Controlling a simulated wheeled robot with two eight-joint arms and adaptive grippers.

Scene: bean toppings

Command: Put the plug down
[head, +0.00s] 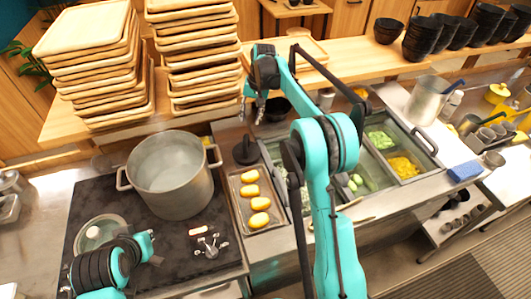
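No object in the head view can be clearly identified as the plug. A small black piece with a round base and a short upright stem (246,152) stands at the upper end of the tray of yellow items; I cannot tell whether it is the plug. My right gripper (252,112) hangs above it, fingers pointing down and apart, with nothing visible between them. My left arm comes in at the lower left over the dark cooktop; its gripper (153,260) is small and partly hidden, so its fingers cannot be made out.
A large steel pot (170,200) and a glass lid (98,232) are on the dark cooktop (75,205). A metal tray (240,215) holds several yellow items. Stacked wooden trays (105,75) and black bowls (425,40) line the back shelf. My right arm crosses the topping bins (415,180).

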